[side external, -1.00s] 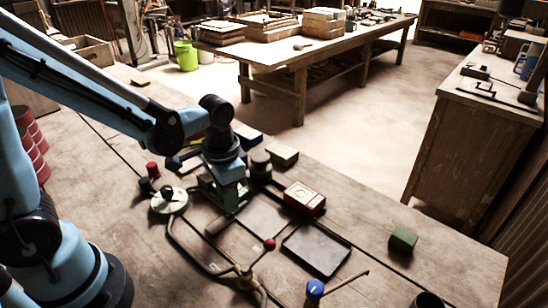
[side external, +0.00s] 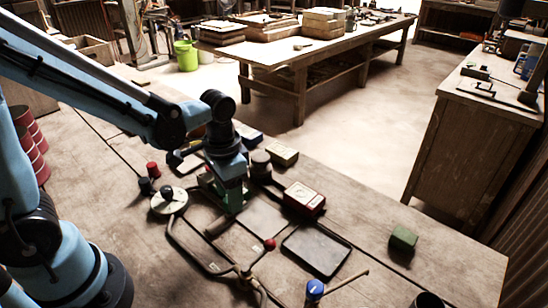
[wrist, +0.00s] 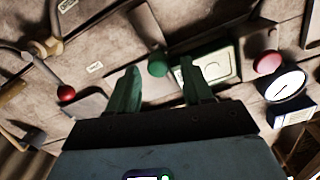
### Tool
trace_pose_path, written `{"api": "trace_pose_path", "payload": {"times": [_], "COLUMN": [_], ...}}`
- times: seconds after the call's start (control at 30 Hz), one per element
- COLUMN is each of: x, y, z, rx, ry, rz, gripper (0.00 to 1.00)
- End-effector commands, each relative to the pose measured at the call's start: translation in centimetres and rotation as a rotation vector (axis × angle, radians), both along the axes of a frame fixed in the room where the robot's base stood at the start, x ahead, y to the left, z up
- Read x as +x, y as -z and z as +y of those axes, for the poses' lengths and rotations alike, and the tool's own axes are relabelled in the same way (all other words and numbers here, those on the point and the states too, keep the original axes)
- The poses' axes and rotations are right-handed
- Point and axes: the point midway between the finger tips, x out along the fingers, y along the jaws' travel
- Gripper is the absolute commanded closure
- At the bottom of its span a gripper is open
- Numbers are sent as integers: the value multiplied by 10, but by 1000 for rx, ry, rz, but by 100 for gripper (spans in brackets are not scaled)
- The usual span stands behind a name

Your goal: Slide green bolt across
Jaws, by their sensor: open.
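The green bolt shows in the wrist view as a round dark-green knob (wrist: 157,68) beside a pale green plate (wrist: 218,68). My gripper (wrist: 158,80) is open, with one green finger on each side of the knob in that view. I cannot tell how far the fingertips are from the knob, or whether they touch it. The right finger covers part of the pale plate. In the side view my gripper (side external: 230,196) points down at the bench beside the round dial, and it hides the bolt there.
The white dial (side external: 169,200) and a red knob (side external: 152,169) stand left of my gripper. A red box (side external: 304,198) and a dark tray (side external: 316,250) lie to the right. A bent lever with a red ball (side external: 269,244) stands in front.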

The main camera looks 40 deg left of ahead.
Motion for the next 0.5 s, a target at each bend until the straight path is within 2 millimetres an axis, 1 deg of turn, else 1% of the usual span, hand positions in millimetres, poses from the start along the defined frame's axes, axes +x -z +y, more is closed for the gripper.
{"api": "trace_pose_path", "payload": {"times": [0.5], "x": [0], "y": [-69], "z": [0], "rx": [0], "ry": [0], "rz": [-1], "gripper": [50]}}
